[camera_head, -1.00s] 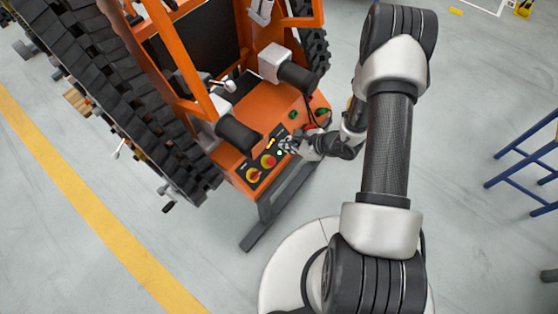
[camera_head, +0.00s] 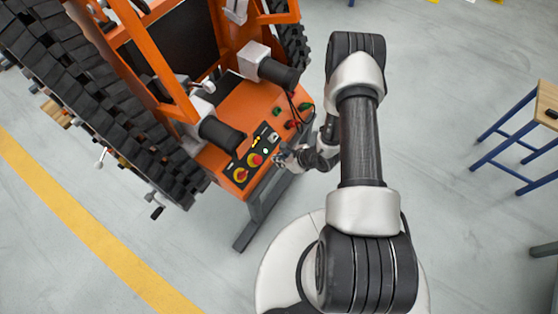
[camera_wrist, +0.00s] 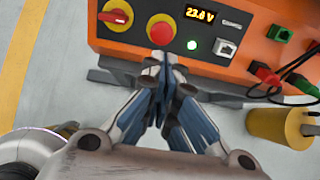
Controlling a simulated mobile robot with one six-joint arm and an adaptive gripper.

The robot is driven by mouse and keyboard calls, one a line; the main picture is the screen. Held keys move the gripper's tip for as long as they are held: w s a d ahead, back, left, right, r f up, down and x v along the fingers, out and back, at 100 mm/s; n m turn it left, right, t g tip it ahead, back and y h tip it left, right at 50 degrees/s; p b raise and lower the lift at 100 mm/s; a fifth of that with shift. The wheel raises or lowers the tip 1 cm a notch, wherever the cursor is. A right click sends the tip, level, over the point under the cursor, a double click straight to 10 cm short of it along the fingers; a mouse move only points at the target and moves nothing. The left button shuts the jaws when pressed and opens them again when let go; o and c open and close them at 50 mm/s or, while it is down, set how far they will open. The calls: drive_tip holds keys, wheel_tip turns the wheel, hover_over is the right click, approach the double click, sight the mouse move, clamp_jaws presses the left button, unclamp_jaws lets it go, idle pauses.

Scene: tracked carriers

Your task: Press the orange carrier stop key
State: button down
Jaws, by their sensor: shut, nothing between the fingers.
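The orange carrier (camera_head: 212,165) stands on tracks at the left in the head view. On its black control panel is a red mushroom stop key on a yellow base (camera_head: 254,160); it also shows in the wrist view (camera_wrist: 160,29). Beside it is a red rotary switch on a yellow base (camera_head: 240,174), left of the key in the wrist view (camera_wrist: 116,14). My gripper (camera_head: 279,158) is shut and empty, at the panel's front edge. In the wrist view its fingertips (camera_wrist: 161,66) appear just below the stop key; whether they touch it I cannot tell.
Red and green plugs with cables (camera_wrist: 274,72) are to the right. A blue-legged table (camera_head: 540,120) stands far right; floor between is clear.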

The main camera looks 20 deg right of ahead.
sight(261, 162)
drive_tip(key=b+x, duration=0.3)
drive_tip(key=x, duration=0.8)
